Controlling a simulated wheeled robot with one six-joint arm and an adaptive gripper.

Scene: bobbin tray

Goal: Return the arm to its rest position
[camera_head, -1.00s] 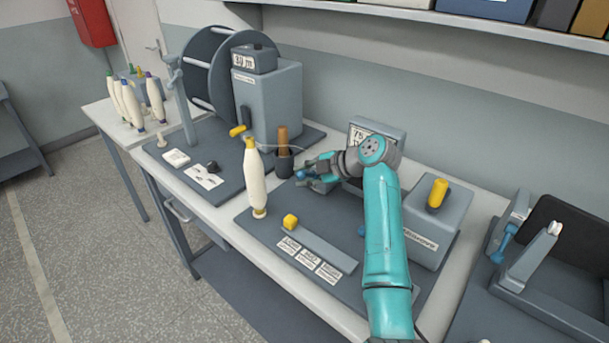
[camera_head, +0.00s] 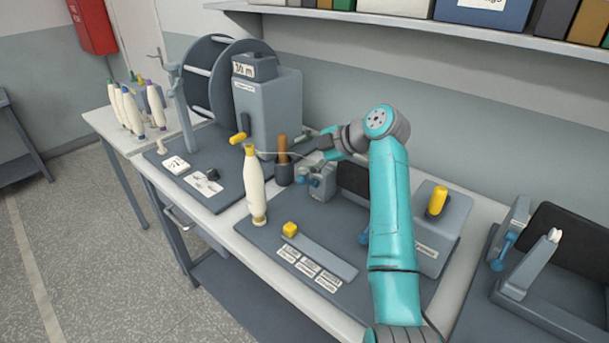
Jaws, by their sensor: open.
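My gripper (camera_head: 318,144) is at the end of the teal arm, over the back of the workbench mat, just right of the brown-handled tool in its dark cup (camera_head: 284,172). Its fingers are small and partly lost against the grey machines, and I see nothing held in it. The arm is bent at the elbow, with the forearm reaching left. A cream bobbin with a yellow top (camera_head: 255,186) stands upright on the mat, left of and in front of the gripper. A thin thread runs from near its top toward the right.
A grey machine (camera_head: 266,110) with a large reel stands at the back left. A grey box with a yellow knob (camera_head: 437,202) is right of the arm. A shelf (camera_head: 400,30) overhangs the back. Several bobbins (camera_head: 130,105) stand far left.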

